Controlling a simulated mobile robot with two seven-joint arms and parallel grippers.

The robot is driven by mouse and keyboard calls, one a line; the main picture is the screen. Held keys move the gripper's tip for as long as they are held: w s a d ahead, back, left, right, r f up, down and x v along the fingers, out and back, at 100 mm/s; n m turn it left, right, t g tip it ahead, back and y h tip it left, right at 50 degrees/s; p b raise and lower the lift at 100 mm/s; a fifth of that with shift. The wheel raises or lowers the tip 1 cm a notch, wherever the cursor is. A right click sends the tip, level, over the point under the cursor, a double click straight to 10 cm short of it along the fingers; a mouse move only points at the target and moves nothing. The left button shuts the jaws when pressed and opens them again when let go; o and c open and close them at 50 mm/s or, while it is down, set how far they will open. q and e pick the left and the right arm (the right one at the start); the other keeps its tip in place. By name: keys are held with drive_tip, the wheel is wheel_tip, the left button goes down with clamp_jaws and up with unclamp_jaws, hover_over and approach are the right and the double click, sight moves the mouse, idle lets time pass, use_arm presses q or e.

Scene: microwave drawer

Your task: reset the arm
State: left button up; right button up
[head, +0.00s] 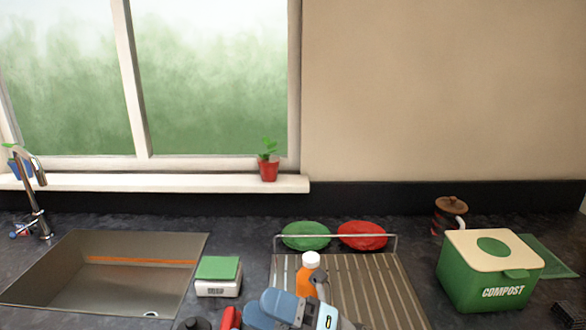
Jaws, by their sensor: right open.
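My right gripper (300,308) is at the bottom middle of the head view, in front of the draining board. Only its upper blue-grey and pale parts show, and the picture's lower edge cuts off the rest. It is open, and I see nothing held in it. An orange bottle with a white cap (308,275) stands just behind it and is partly covered by it. I cannot tell whether they touch. My left gripper is not in view.
A sink (60,275) with a tap (38,200) is at left. A green-topped scale (218,275) stands beside it. The ribbed draining board (385,290) has green (306,235) and red (362,235) dishes behind it. A green compost bin (485,275) stands at right.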

drive_tip(key=w+d+f+m+t+h+p, duration=0.1)
drive_tip(key=d+f+m+t+h, duration=0.6)
drive_tip(key=m, duration=0.6)
drive_tip(key=w+d+f+m+t+h+p, duration=0.15)
drive_tip(key=d+f+m+t+h, duration=0.4)
drive_tip(key=m+t, duration=0.55)
use_arm(q)
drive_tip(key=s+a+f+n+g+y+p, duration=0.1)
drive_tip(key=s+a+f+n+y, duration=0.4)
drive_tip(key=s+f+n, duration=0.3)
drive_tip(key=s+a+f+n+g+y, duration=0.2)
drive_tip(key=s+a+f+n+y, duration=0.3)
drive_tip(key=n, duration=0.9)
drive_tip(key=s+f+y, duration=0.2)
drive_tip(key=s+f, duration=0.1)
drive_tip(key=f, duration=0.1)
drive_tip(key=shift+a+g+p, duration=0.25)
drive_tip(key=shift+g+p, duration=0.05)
drive_tip(key=shift+p, duration=0.1)
use_arm(e)
drive_tip(key=s+d+f+m+g+h, duration=0.4)
drive_tip(key=s+d+f+m, duration=0.1)
drive_tip(key=f, duration=0.5)
drive_tip(key=s+d+f+m+g+h, duration=0.4)
drive_tip(key=s+d+f+m, duration=0.2)
drive_tip(key=s+f, duration=0.4)
drive_tip(key=shift+f+m+h, duration=0.35)
drive_tip(key=shift+f+m, duration=0.4)
drive_tip(key=shift+m, duration=0.05)
